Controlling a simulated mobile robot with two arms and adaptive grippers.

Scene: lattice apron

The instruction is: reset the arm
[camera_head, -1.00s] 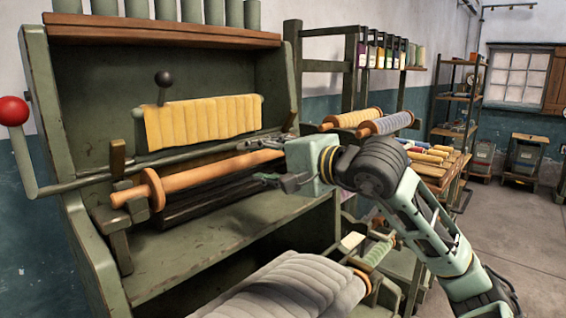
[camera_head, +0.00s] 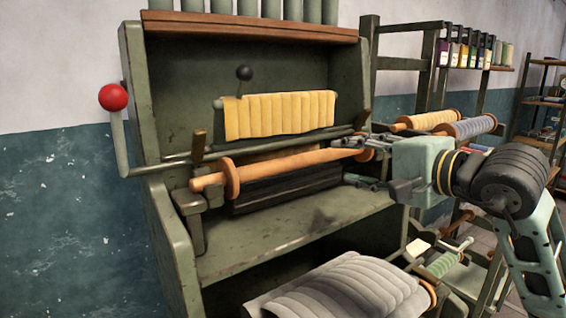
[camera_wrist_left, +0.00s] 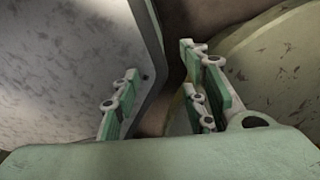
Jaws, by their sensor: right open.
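My right gripper (camera_head: 346,160) is open at the right end of the wooden roller (camera_head: 290,163) on the green loom-like machine (camera_head: 160,220). Its fingers point left, and nothing shows between them. I cannot tell whether they touch the machine. My right arm (camera_head: 505,180) comes in from the right edge. My left gripper shows only in the left wrist view (camera_wrist_left: 160,80). Its fingers are apart and nothing is between them. A pale speckled panel (camera_wrist_left: 65,75) lies on the left there, and a green rounded surface (camera_wrist_left: 270,70) on the right.
A lever with a red ball (camera_head: 113,97) sticks out at the machine's left. Yellow cloth (camera_head: 280,115) hangs at its middle. A grey quilted roll (camera_head: 345,290) lies low in front. Shelving with spools (camera_head: 465,127) stands behind my right arm. The blue-and-white wall at left is clear.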

